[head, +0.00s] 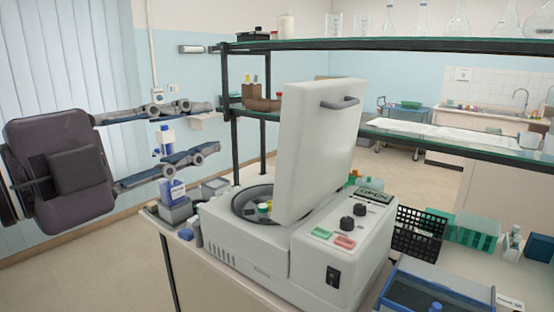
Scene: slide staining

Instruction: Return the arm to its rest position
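My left gripper (212,128) is large in the left part of the head view, with its dark body at the far left and two grey-blue jointed fingers pointing right. The fingers are wide apart, one above the other, and nothing shows between their tips. It is raised in front of the wall, left of the centrifuge (262,256), and appears apart from it. The centrifuge's white lid (318,140) stands open, and a small light-coloured item with a green part shows in its round bowl. My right gripper is not in view.
A bench (205,285) carries the centrifuge, a black basket (418,235), a green rack (475,232) and a blue-edged box (430,290). Blue-and-white pipette-like items (172,190) stand behind the lower finger. A dark-edged shelf (400,44) crosses behind the lid. Open floor lies at lower left.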

